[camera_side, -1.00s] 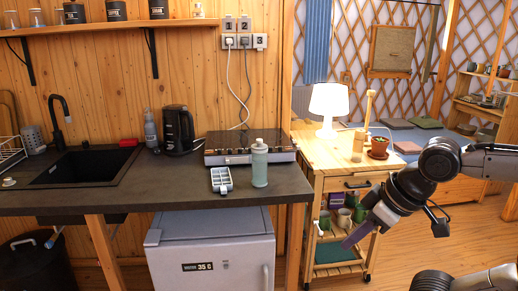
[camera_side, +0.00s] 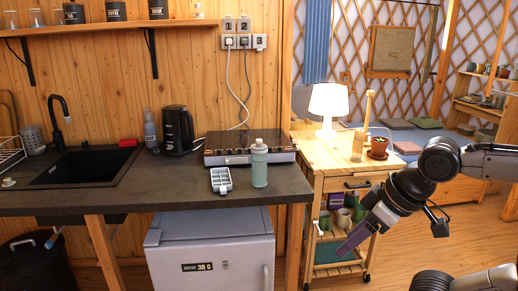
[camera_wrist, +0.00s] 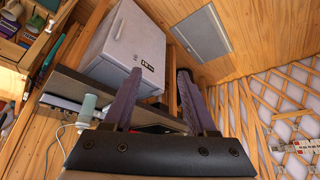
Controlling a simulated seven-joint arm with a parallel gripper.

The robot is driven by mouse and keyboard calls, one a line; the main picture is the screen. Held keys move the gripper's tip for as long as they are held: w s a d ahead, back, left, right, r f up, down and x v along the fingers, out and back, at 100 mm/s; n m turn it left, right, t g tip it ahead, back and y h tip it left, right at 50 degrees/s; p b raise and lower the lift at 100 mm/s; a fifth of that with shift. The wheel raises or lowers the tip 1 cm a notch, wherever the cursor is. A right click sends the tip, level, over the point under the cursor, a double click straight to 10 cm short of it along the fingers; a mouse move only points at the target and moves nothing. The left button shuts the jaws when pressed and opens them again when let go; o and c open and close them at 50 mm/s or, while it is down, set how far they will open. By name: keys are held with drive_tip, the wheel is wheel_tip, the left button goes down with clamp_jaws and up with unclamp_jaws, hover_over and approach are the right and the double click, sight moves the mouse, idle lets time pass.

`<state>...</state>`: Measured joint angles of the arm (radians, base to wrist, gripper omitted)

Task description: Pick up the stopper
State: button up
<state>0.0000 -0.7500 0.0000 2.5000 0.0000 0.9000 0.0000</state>
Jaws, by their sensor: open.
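A small pale round piece (camera_side: 8,182), which looks like the stopper, lies at the far left of the dark counter, left of the sink (camera_side: 84,168). It is too small to make out in detail, and I do not make it out in the wrist view. My gripper (camera_side: 340,252) is far to the right, in front of the wooden cart and lower than the counter top. In the wrist view its two purple fingers (camera_wrist: 160,73) stand apart with nothing between them.
A black kettle (camera_side: 178,130) stands behind. A fridge (camera_side: 211,240) stands below.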

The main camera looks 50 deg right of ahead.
drive_tip(key=o, duration=0.6)
drive_tip(key=w+d+r+m+t+h, duration=0.1)
drive_tip(key=w+d+r, duration=0.3)
drive_tip(key=w+r, duration=0.65)
drive_tip(key=w+d+r+m+t+h, duration=0.1)
drive_tip(key=w+d+r, duration=0.2)
drive_tip(key=w+r, duration=0.8)
drive_tip(key=m+g+h, duration=0.2)
drive_tip(key=m, duration=0.1)
hover_over(260, 141)
drive_tip(key=s+a, duration=0.5)
drive_tip(key=a, duration=0.2)
wheel_tip(260, 141, down, 7)
drive_tip(key=shift+g, duration=0.3)
drive_tip(key=x, duration=0.4)
drive_tip(key=s+x, duration=0.1)
drive_tip(key=x, duration=0.6)
drive_tip(key=shift+s+d+f, duration=0.15)
drive_tip(key=shift+d+f, duration=0.35)
drive_tip(key=shift+d, duration=0.05)
drive_tip(key=shift+s+x, duration=0.2)
drive_tip(key=shift+x, duration=2.9)
